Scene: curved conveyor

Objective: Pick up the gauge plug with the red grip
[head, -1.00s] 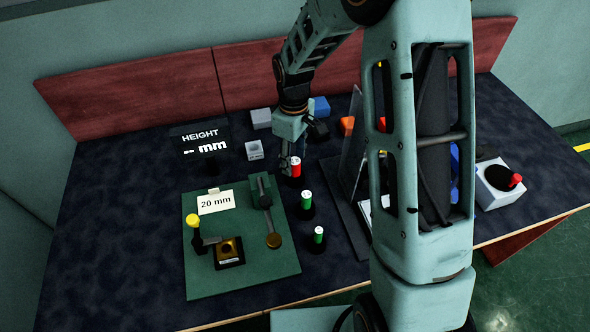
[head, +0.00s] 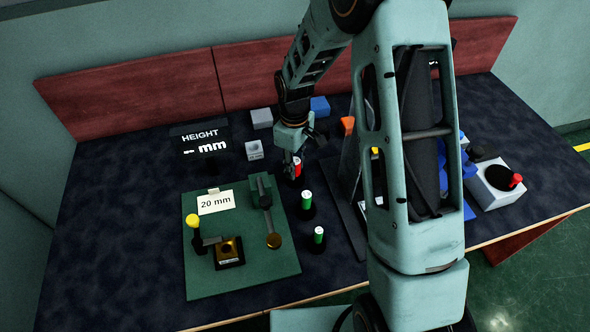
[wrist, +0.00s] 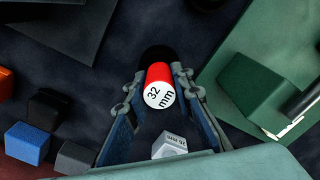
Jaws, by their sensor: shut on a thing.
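The gauge plug with the red grip (head: 298,170) stands upright on the dark table, beyond the green plate. In the wrist view its red body (wrist: 158,73) has a white top marked "32 mm", and its foot is in a dark round base. My gripper (head: 293,163) is at the plug, one finger on either side of it. In the wrist view my gripper (wrist: 157,82) is shut on the red grip. My gripper partly hides the plug in the head view.
Two green-gripped plugs (head: 306,199) (head: 319,236) stand in front, near the green plate (head: 205,275) with its lever and yellow knob. A grey block (head: 254,150) and a blue block (head: 320,106) lie behind.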

